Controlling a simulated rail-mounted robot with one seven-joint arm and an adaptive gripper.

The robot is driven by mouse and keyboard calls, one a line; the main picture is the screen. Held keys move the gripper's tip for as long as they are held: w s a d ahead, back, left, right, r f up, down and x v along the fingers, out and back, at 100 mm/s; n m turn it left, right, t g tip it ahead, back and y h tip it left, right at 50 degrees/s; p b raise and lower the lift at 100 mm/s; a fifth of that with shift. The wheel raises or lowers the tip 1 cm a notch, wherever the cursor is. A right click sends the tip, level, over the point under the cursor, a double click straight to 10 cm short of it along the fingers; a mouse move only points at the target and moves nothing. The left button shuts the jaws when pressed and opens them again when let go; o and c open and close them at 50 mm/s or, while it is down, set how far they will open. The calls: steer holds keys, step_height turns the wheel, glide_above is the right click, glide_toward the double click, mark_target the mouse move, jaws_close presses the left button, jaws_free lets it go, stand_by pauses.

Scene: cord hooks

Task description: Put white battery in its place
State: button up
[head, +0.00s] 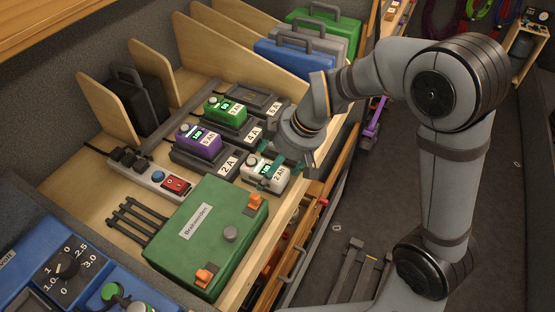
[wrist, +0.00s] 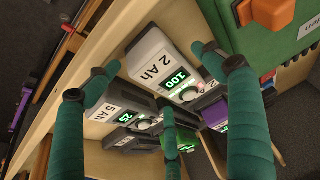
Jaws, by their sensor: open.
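The white battery (head: 262,174) has a "2 Ah" label and a lit green display. It stands at the bench's front edge, right of the "2 A" charger and behind the green box. In the wrist view the white battery (wrist: 154,60) reads 100. My gripper (head: 272,168) is above it with its dark green fingers open and spread around it; contact cannot be told. The fingers (wrist: 150,82) fill the wrist view's edges. A purple battery (head: 198,140) and a green battery (head: 225,110) sit on dark grey chargers. An empty dark charger slot (head: 258,98) lies behind.
A green box (head: 205,245) with orange latches stands in front. A power strip (head: 150,175) with a red switch lies left. Wooden dividers (head: 107,110) and cases (head: 295,58) stand behind. The wrist view also shows a grey "5 Ah" block (wrist: 120,105) reading 25.

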steer(key=p+v, duration=0.1)
steer(key=v, duration=1.1)
steer(key=shift+r, duration=0.15)
